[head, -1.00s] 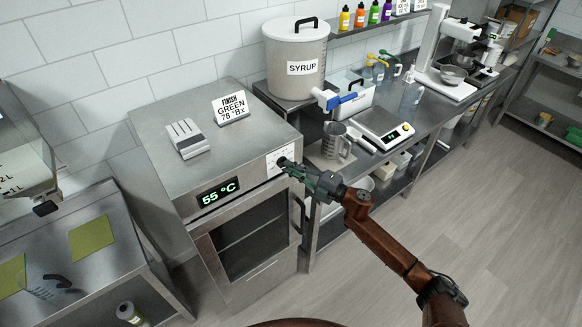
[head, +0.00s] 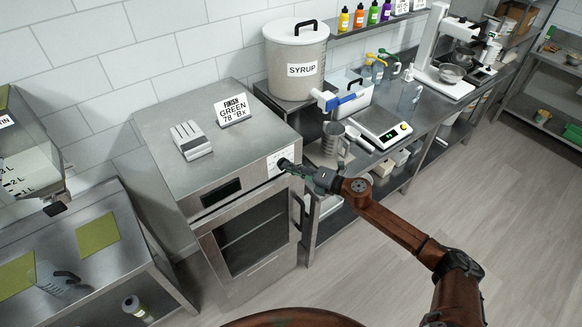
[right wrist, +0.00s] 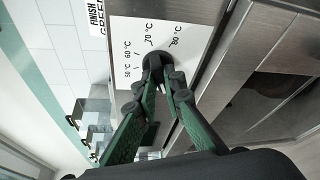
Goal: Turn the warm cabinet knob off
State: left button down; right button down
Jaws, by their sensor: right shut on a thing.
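The warm cabinet (head: 190,235) is a steel box with a glass door, left of the counter. Its display (head: 221,193) is dark. The black knob (head: 284,163) sits on a white dial plate at the upper right of its front. In the right wrist view the knob (right wrist: 157,60) shows with temperature marks from 50 to 80 °C around it. My right gripper (head: 293,167) is shut on the knob; its green fingers (right wrist: 160,72) meet on it in the right wrist view. My left gripper is not in view.
A slotted white block (head: 191,140) and a "FINISH GREEN 78 °Bx" sign (head: 232,111) stand on the cabinet. The cabinet's door handle (head: 297,211) lies just below my right gripper. A syrup pot (head: 296,60), jug (head: 334,145) and scale (head: 381,133) stand right of it.

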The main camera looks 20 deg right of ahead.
dwell(0.4)
jog(key=c, duration=2)
grip_release()
jog(key=shift+s+d, duration=0.1)
jog(key=v, duration=1.1)
jog(key=shift+s+d, duration=0.25)
jog(key=shift+s, duration=0.05)
